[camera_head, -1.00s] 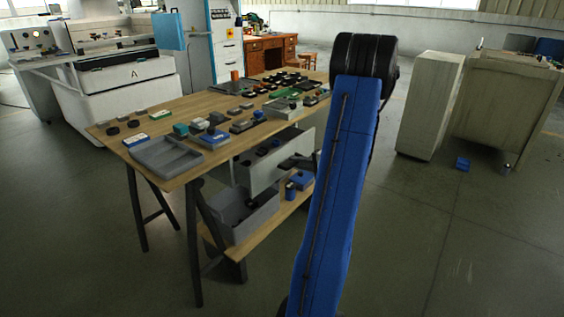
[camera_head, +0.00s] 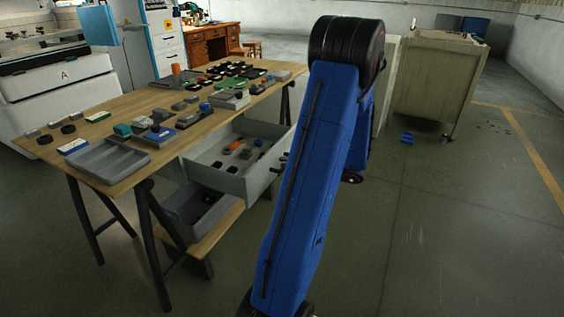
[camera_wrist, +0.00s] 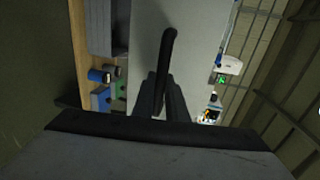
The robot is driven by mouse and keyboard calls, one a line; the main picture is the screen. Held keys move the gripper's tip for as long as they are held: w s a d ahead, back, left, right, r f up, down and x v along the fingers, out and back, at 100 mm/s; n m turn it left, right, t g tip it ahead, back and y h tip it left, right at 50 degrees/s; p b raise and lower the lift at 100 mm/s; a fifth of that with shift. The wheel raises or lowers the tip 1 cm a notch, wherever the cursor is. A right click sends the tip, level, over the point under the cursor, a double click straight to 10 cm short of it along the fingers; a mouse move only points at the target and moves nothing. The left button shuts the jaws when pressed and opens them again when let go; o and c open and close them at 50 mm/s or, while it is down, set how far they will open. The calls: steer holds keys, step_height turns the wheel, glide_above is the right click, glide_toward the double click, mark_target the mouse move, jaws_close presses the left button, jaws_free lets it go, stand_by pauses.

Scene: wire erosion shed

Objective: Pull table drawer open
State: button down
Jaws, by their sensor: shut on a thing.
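The table drawer (camera_head: 222,180) is a grey-white box under the wooden table top (camera_head: 150,110). It stands well out from the table in the head view, with several small parts on its floor, one of them orange. In the wrist view my gripper (camera_wrist: 161,108) is shut on the dark bar handle (camera_wrist: 167,52) of the drawer's pale front (camera_wrist: 191,50). In the head view my blue arm hides the gripper and part of the drawer's right side.
Many small boxes and a grey divided tray (camera_head: 107,160) lie on the table top. A grey bin (camera_head: 195,208) sits on the lower shelf (camera_head: 212,232). A pale cabinet (camera_head: 432,80) stands behind on the right.

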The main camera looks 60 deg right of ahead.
stand_by(0.3)
steer(key=c, duration=2)
jaws_free()
steer(key=shift+c, duration=0.2)
steer(key=shift+s, duration=0.1)
steer(key=v, duration=1.7)
steer(key=shift+s+d, duration=0.15)
